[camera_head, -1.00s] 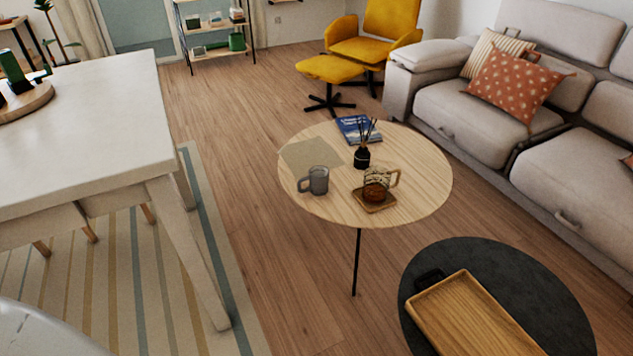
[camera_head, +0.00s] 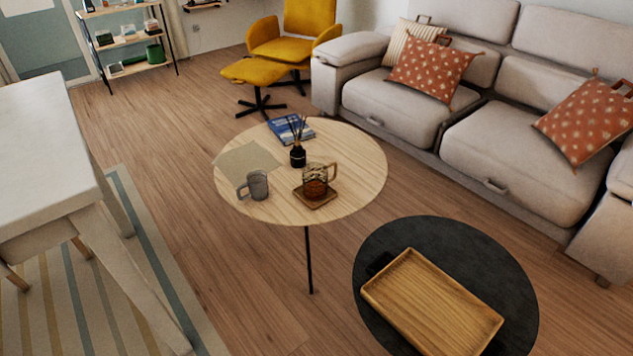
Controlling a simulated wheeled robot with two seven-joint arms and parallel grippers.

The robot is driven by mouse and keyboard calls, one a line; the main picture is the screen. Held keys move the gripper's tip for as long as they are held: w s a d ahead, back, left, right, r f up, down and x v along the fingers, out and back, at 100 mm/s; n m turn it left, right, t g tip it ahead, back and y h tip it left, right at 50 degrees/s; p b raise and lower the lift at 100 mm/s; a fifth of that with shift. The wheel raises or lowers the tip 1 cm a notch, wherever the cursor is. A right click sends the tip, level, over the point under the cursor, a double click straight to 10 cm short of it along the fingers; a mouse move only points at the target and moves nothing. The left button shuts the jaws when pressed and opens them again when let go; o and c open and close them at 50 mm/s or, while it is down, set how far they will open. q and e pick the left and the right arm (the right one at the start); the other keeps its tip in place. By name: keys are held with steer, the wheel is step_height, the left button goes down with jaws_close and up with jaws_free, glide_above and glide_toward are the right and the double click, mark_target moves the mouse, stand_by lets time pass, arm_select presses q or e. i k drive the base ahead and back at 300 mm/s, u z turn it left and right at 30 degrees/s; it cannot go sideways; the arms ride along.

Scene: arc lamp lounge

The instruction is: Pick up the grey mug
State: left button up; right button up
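The grey mug (camera_head: 258,186) stands upright near the front left edge of the round wooden coffee table (camera_head: 350,195). Its handle points left. Just behind it lies a flat beige sheet (camera_head: 246,163). To its right, a glass mug with brown contents (camera_head: 316,182) stands on a small square wooden tray (camera_head: 327,199). Neither of my grippers is in view, and nothing touches the grey mug.
A dark reed diffuser (camera_head: 298,156) and a blue book (camera_head: 290,129) sit farther back. A black round table (camera_head: 510,288) with a wooden tray (camera_head: 430,303) stands front right. A white table (camera_head: 40,150) is at left, a grey sofa (camera_head: 500,150) at right. Bare floor (camera_head: 240,290) lies in front.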

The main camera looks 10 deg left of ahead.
mark_target(252, 189)
steer(key=u, duration=0.3)
steer(key=k, duration=0.4)
steer(key=u, duration=2.35)
steer(key=i, duration=0.9)
steer(key=z, duration=0.55)
steer(key=i, duration=0.75)
steer(key=z, duration=0.9)
steer(key=i, duration=0.5)
steer(key=u, duration=0.05)
